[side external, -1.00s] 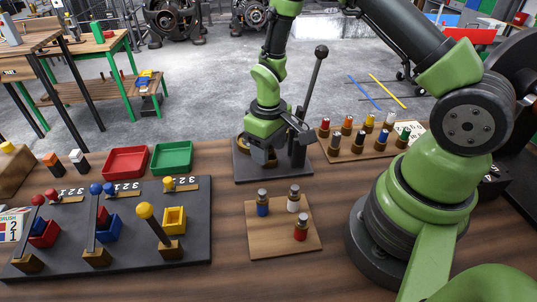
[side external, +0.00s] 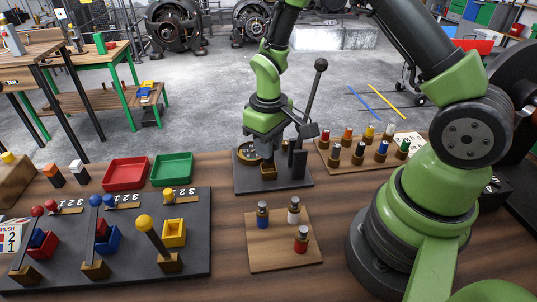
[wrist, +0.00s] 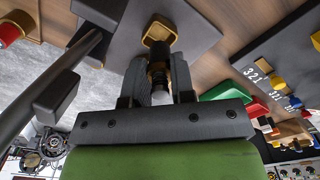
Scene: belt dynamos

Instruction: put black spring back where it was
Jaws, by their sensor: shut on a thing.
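My gripper (side external: 268,158) points down over the dark base plate (side external: 295,181) with the upright black lever. In the wrist view my gripper (wrist: 160,75) is shut on a slim dark piece with brassy parts and a pale end, apparently the black spring (wrist: 157,70). Its far end lines up with the brass square holder (wrist: 161,31) on the plate. The holder (side external: 268,173) also shows below my fingers in the side view. The fingers hide most of the piece there, and I cannot tell whether it touches the holder.
A wooden rack (side external: 325,160) with several colour-topped pieces stands right of the plate. A small board (side external: 278,258) in front holds blue, white and red pieces. The lever (side external: 312,98) rises close beside my gripper. Red (side external: 125,172) and green (side external: 172,168) trays stand left.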

